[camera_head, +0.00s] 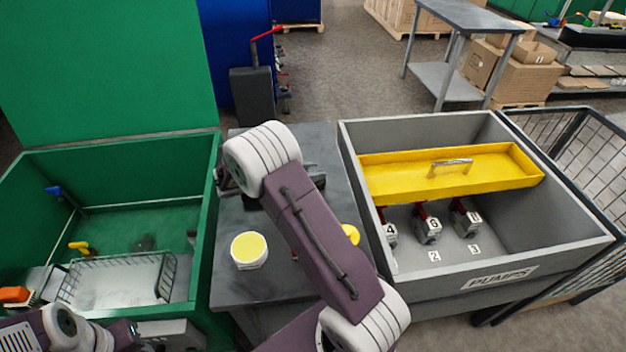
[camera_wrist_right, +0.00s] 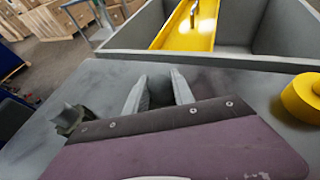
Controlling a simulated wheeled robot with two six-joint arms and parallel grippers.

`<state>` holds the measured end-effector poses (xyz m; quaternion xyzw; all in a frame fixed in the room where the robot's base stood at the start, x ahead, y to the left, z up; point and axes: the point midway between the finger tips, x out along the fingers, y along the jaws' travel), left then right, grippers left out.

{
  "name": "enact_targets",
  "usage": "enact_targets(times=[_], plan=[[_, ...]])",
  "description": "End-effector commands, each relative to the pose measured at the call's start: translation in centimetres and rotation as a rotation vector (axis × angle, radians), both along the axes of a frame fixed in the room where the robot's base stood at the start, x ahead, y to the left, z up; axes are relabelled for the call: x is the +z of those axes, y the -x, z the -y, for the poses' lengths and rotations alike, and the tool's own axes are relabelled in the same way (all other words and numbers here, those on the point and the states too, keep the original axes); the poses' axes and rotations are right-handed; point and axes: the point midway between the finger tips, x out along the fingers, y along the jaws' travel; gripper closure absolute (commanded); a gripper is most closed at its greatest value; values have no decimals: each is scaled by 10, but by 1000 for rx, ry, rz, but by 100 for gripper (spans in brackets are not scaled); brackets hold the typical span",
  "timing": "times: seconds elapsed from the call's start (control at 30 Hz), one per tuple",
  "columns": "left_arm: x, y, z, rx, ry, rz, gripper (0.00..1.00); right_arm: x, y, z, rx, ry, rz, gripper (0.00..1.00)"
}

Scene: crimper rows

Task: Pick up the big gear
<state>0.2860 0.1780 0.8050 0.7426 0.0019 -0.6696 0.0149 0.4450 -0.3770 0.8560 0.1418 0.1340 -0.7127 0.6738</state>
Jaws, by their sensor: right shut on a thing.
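My right gripper (camera_wrist_right: 158,88) is low over the grey worktop, its two pale fingers shut on a dark grey part. Only a little of that part (camera_wrist_right: 159,92) shows between the fingers, so I cannot tell its full shape or confirm that it is the big gear. A dark toothed, gear-like piece (camera_wrist_right: 70,118) is left of the fingers in the right wrist view. In the head view my right wrist hides most of this area. My left gripper (camera_head: 172,334) is at the bottom left by the green bin, its fingers not clear.
A yellow-topped round container (camera_head: 249,250) stands on the grey worktop (camera_head: 235,288). A yellow round thing (camera_wrist_right: 303,97) is to the right. The grey PUMPS bin (camera_head: 565,248) holds a yellow tray (camera_head: 400,184) and several numbered blocks. The green bin (camera_head: 207,205) holds a wire basket (camera_head: 120,275).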

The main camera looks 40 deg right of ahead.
Motion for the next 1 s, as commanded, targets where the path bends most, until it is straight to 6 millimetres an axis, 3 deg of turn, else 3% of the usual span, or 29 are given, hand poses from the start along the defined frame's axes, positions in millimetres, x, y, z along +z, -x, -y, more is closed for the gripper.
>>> enact_targets(times=[0.33, 0.57, 1.0], plan=[[2, 0, 0, 0, 0, 0, 64, 5, 0, 0, 0, 0, 1, 100], [12, 0, 0, 0, 0, 0, 64, 41, 0, 0, -1, 1, 5, 100], [22, 0, 0, 0, 0, 0, 64, 94, 84, 13, -1, 1, 3, 100]])
